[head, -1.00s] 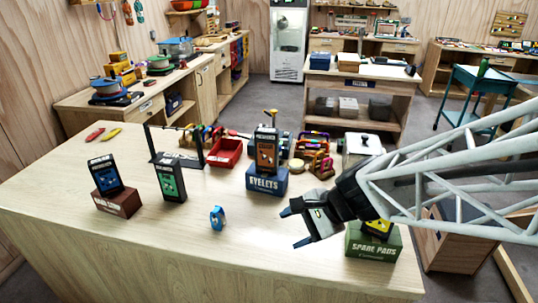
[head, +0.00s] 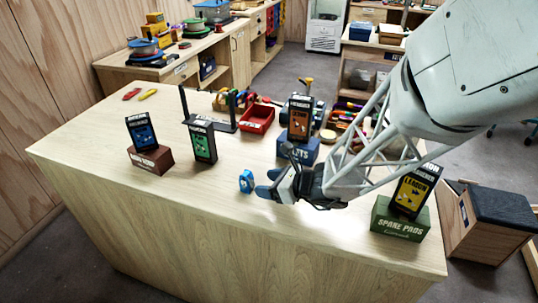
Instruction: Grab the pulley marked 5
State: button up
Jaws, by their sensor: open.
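A small blue object (head: 246,181), which looks like a pulley, stands upright on the wooden table. It is too small for me to read any number on it. My gripper (head: 267,183) is open, with its blue-tipped fingers pointing left. The fingertips are just to the right of the blue object, with a small gap in the picture. I cannot tell whether they are at the same height. Nothing shows between the fingers.
A green box with a yellow packet (head: 410,192), a blue box with an orange packet (head: 300,118), a green packet (head: 202,141) and a brown box (head: 152,160) stand around. A red tray (head: 257,118) lies behind. The table front left is clear.

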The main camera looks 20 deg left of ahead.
aim_at(252, 182)
jog(key=shift+x, duration=1.3)
jog(key=shift+a, duration=0.1)
jog(key=shift+x, duration=2.5)
jog(key=shift+s, duration=0.1)
jog(key=shift+c, duration=0.4)
jog(key=c, duration=0.9)
